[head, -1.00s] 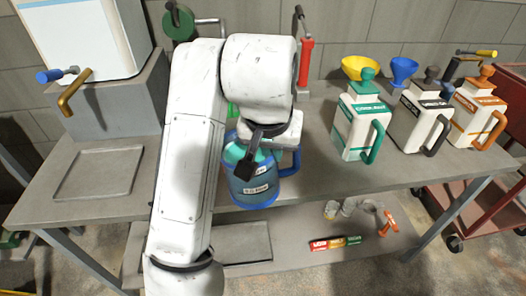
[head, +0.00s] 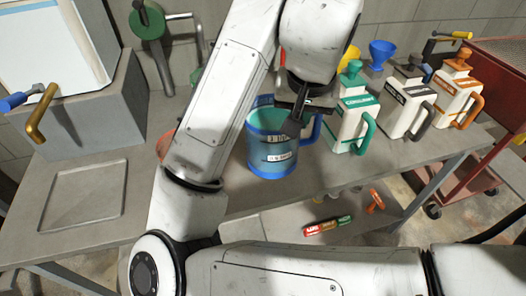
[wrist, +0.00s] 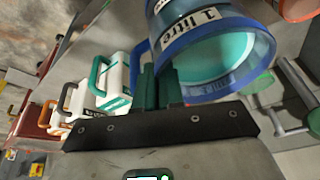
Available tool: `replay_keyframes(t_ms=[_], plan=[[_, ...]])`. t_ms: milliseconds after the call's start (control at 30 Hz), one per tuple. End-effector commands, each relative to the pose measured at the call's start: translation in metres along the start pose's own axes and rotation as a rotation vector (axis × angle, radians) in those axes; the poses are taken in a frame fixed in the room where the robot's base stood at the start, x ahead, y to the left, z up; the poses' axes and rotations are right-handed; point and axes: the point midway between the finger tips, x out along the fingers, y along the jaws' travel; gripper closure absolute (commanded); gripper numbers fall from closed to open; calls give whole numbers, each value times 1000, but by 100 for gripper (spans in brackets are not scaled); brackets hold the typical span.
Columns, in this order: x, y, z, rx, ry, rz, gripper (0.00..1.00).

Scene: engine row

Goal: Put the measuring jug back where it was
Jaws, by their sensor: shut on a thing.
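The measuring jug (head: 270,155) is blue and see-through, with a white label band and a blue handle on its right. In the head view it is upright, in front of the bench's middle; I cannot tell whether its base touches the bench. My gripper (head: 298,108) is shut on it at the handle side, near the rim. In the wrist view the jug (wrist: 212,45) fills the top middle, with teal inside its rim. The dark green fingers (wrist: 150,88) are beside it, and their contact on the handle is partly hidden.
White jugs with green (head: 353,115), black (head: 405,105) and orange (head: 457,95) trim stand close on the right. A blue funnel (head: 381,52) is behind them. A shallow square recess (head: 82,200) lies on the bench at left, beside a grey block (head: 95,120). A red cart (head: 495,70) stands at far right.

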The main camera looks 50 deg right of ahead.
Motion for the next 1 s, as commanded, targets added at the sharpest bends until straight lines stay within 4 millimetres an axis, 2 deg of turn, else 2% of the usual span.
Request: replay_keyframes(t_ms=[33,100,200,400,567,1000], plan=[[-8,13,-4,2,4,-8,100],[-7,28,-5,-7,6,-17,100],[-7,42,-5,-17,11,-27,100],[-3,54,-6,-30,18,-34,100],[12,43,-15,-35,16,-32,100],[68,-6,-55,-32,14,-34,100]])
